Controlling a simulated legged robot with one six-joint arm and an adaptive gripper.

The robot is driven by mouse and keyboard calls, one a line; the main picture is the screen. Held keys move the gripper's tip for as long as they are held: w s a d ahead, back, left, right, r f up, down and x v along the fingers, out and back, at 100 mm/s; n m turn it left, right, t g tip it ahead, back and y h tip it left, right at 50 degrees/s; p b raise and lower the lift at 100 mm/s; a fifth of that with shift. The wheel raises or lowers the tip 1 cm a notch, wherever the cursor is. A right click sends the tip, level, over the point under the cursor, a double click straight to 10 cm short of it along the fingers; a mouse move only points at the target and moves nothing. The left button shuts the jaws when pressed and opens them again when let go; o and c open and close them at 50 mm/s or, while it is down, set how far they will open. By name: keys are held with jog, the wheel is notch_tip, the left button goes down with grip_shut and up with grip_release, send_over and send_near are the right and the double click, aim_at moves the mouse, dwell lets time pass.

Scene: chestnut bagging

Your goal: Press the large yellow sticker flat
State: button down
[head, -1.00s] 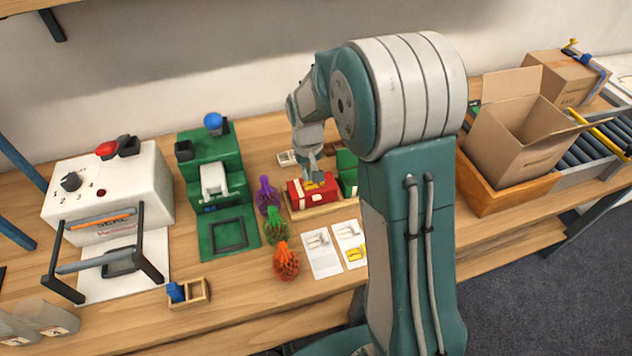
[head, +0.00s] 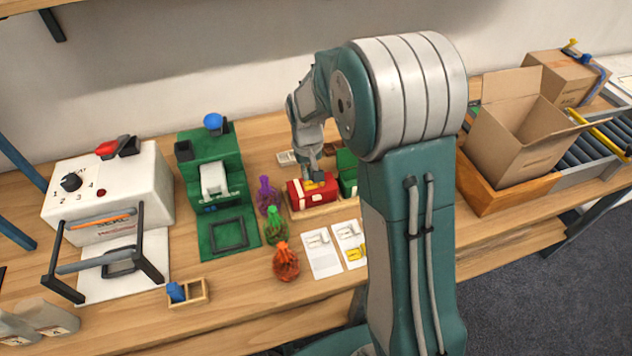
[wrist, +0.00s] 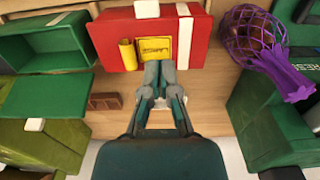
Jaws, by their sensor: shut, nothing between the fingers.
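The large yellow sticker (wrist: 168,49) lies on the red box (wrist: 112,38); lettering shows on its face. Its left end stands up as a curled yellow roll (wrist: 127,54) in the wrist view. In the head view the red box (head: 323,196) sits in the middle of the bench, and my gripper partly covers the sticker. My gripper (wrist: 160,66) is shut and empty. Its fingertips are over the lower edge of the sticker, right of the curled end. I cannot tell whether they touch it.
A purple net bag (wrist: 256,42) lies close to the right of the red box in the wrist view. Green boxes (wrist: 40,48) stand at left. Green (head: 275,228) and orange (head: 286,263) bags and printed cards (head: 321,252) lie in front in the head view.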

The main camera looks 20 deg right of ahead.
aim_at(308, 184)
jog(key=shift+f, duration=1.45)
dwell(2.0)
jog(key=shift+r, duration=0.1)
jog(key=shift+r, duration=3.5)
